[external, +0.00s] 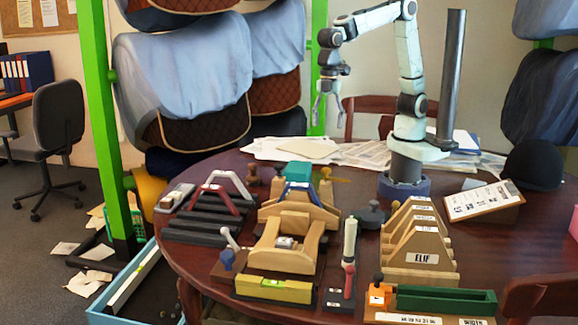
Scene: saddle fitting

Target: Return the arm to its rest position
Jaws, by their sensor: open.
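My gripper (328,108) hangs in the air above the back of the round table, pointing down, with its fingers apart and nothing between them. My arm reaches up from its base at the back right of the table and bends over to the left. The gripper is well above the papers and apart from every object on the table.
The dark round table (344,195) carries a wooden saddle stand (286,245), a dark slatted rack (205,217), wooden templates (418,245), a spirit level (272,289), a green block (447,299) and a clipboard (483,201). A tall grey post (451,75) stands close beside my arm. Papers (375,155) lie near my base.

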